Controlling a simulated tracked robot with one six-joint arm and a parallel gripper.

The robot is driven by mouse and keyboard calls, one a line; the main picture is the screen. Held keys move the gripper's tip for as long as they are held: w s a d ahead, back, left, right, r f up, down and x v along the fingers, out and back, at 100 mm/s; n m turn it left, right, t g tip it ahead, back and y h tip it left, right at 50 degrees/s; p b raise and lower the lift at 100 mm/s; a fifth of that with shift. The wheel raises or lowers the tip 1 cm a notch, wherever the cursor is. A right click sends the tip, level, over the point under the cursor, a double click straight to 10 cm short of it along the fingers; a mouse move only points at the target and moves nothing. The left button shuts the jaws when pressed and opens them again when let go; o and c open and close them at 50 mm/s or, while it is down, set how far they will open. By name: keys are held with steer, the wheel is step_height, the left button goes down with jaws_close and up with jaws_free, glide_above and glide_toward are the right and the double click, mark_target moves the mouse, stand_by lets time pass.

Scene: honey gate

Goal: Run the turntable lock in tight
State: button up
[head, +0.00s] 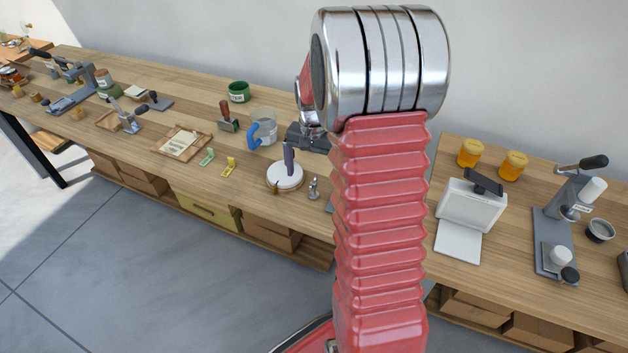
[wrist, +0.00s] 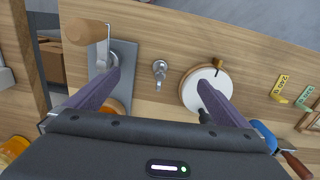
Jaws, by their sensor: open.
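The turntable is a round white disc (wrist: 196,88) with a wooden rim, on the bench; it also shows in the head view (head: 284,180). A small wooden knob (wrist: 218,63), which looks like its lock, sits at the disc's rim with a dark strip running from it. How tight it is cannot be seen. My gripper (wrist: 159,80) is open and empty, with purple fingers. In the wrist view, its right finger overlaps the disc and its left finger overlaps a grey crank plate. The knob lies beyond the right fingertip, apart from it in the picture.
A small metal fitting (wrist: 160,72) stands between the fingers in the wrist view. A grey plate with a wooden-handled crank (wrist: 88,33) is at left. Yellow (head: 229,166) and green tags (head: 207,157) and a blue-handled jug (head: 263,130) are left of my arm.

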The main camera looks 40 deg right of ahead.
mark_target(314, 180)
steer(key=shift+r, duration=2.65)
steer(key=shift+a+r, duration=0.1)
steer(key=shift+r, duration=0.05)
steer(key=s+a+r+n+t, duration=0.2)
steer(key=s+a+r+n, duration=0.3)
steer(key=a, duration=0.4)
steer(key=s+a+r+n+t, duration=0.2)
steer(key=s+a+r+n, duration=0.1)
steer(key=s+a+r, duration=0.5)
steer(key=s+a+n+t, duration=0.1)
steer(key=s+a+n, duration=0.2)
steer(key=s+a, duration=0.2)
steer(key=shift+s+a+t, duration=0.3)
steer(key=shift+s+a, duration=0.1)
steer(key=shift+a, duration=0.1)
